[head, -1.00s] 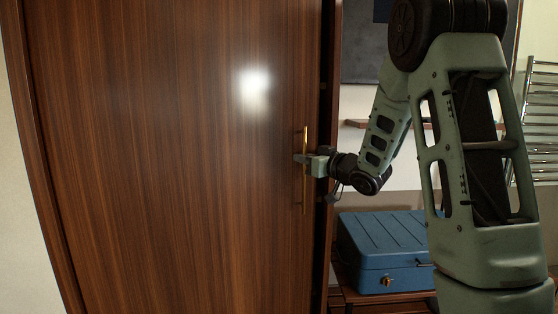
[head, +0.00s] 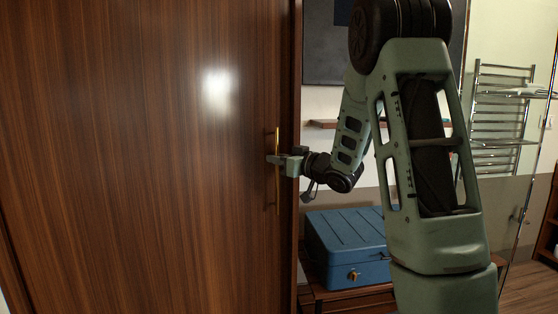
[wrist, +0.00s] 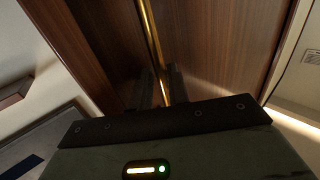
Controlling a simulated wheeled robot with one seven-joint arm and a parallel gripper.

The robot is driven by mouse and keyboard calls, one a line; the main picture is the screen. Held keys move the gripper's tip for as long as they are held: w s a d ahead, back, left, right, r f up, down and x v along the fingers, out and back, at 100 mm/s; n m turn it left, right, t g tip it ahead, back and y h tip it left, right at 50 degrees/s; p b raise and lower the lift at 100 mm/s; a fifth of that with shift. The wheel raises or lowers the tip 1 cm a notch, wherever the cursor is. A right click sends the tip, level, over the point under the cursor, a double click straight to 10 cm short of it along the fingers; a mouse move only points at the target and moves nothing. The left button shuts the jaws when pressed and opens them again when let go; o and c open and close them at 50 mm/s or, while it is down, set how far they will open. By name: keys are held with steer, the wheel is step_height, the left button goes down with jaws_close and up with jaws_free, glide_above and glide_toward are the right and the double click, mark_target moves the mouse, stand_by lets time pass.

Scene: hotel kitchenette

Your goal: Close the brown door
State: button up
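The brown door (head: 140,150) is a tall wood-grain panel filling the left half of the head view. Its right edge lies close to the brown cabinet side panel (head: 297,80), with only a thin dark line between them. A vertical brass bar handle (head: 277,195) is near that edge. My gripper (head: 277,161) is at the middle of the handle, with its fingers around the bar. In the wrist view the brass handle (wrist: 151,38) runs down between the two dark fingers (wrist: 161,90), which appear closed on it. The fingertips are partly in shadow.
A blue box (head: 350,245) sits on a low brown wooden unit (head: 360,302) right of the cabinet, below my arm. A chrome towel rack (head: 505,115) is on the far right wall. A small wall shelf (head: 322,124) is behind my arm. Floor (head: 525,290) shows at lower right.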

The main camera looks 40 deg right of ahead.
steer(key=shift+s, duration=0.15)
steer(key=s+b, duration=0.1)
steer(key=s, duration=1.6)
steer(key=shift+d, duration=0.35)
steer(key=w+a+g+p, duration=0.3)
steer(key=w+a, duration=0.4)
steer(key=w, duration=0.2)
steer(key=a+f+n+g+p, duration=0.1)
steer(key=a+f+g+p, duration=0.15)
steer(key=a, duration=0.75)
steer(key=a+f+n+g+p, duration=0.1)
steer(key=a+f+g+p, duration=0.15)
steer(key=a, duration=0.65)
steer(key=s+a+f+n+g+p, duration=0.1)
steer(key=s+a+n+g, duration=0.1)
steer(key=s+a+g, duration=0.3)
steer(key=s+a+f+n+g+p, duration=0.1)
steer(key=s+a+n+g, duration=0.2)
steer(key=s+a, duration=0.9)
steer(key=s+g, duration=0.2)
steer(key=s, duration=0.4)
